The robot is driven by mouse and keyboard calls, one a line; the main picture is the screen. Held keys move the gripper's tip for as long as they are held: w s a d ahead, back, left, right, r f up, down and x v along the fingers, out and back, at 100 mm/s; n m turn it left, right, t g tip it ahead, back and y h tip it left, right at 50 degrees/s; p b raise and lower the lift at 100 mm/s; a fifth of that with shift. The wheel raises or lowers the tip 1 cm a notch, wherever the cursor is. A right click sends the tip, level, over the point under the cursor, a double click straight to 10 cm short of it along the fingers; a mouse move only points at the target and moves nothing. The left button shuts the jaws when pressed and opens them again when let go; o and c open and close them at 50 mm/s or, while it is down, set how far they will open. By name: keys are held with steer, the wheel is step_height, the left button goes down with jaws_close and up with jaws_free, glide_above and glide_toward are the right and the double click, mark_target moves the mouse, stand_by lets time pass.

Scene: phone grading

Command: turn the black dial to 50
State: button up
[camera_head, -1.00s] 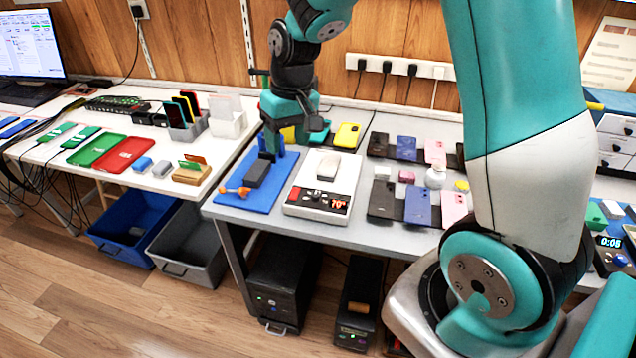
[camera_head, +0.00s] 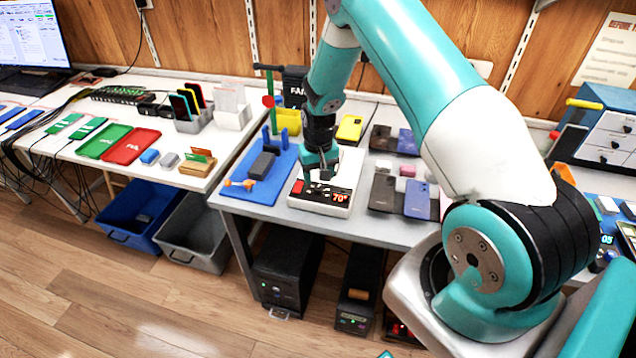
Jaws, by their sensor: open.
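The white heating unit (camera_head: 345,175) stands on the grey table, and its red display (camera_head: 340,197) reads 70°. The unit's dark front panel has a red switch (camera_head: 297,187) at its left end. The black dial sits between the switch and the display; it is small here and my gripper largely covers it, so its pointer cannot be read. My gripper (camera_head: 320,176) points down over the front part of the unit, at the dial. It is open with nothing held. Whether its fingers touch the dial cannot be told.
A blue mat (camera_head: 262,192) with a dark block (camera_head: 262,166) and an orange-handled tool (camera_head: 240,184) lies to the left of the unit. Several phones (camera_head: 382,192) lie close to its right.

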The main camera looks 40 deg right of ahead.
mark_target(318, 187)
steer(key=shift+f+p, duration=0.3)
steer(key=shift+f, duration=2.1)
steer(key=c, duration=0.9)
